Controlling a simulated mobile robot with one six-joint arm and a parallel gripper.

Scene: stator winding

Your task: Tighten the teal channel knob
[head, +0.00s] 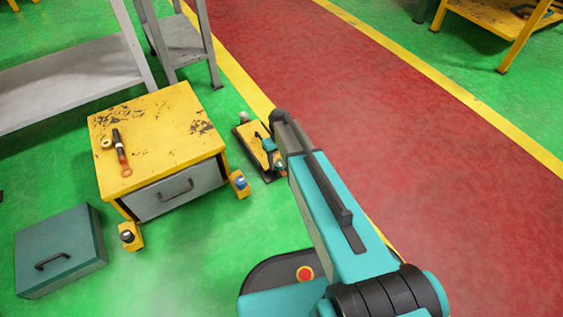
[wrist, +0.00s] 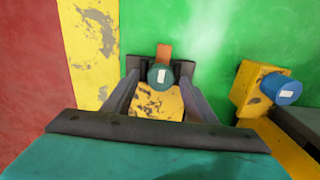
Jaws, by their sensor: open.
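The teal channel knob (wrist: 160,75) is a round disc with a small white mark, above a worn yellow plate (wrist: 158,103) in the wrist view. My gripper (wrist: 160,85) is open, with one dark finger on each side of the knob. The knob appears between the fingertips; I cannot tell whether either finger touches it or how deep they reach. In the head view, the yellow plate (head: 251,148) lies on a dark base on the floor, right of the cabinet. My arm's end is over its right side and partly hides it.
A yellow block with a blue knob (wrist: 285,89) is to the right in the wrist view. In the head view, a worn yellow cabinet (head: 160,120) carries a tool (head: 121,152). Another yellow block (head: 133,241) and a teal box (head: 60,250) stand left. The red walkway (head: 400,110) is clear.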

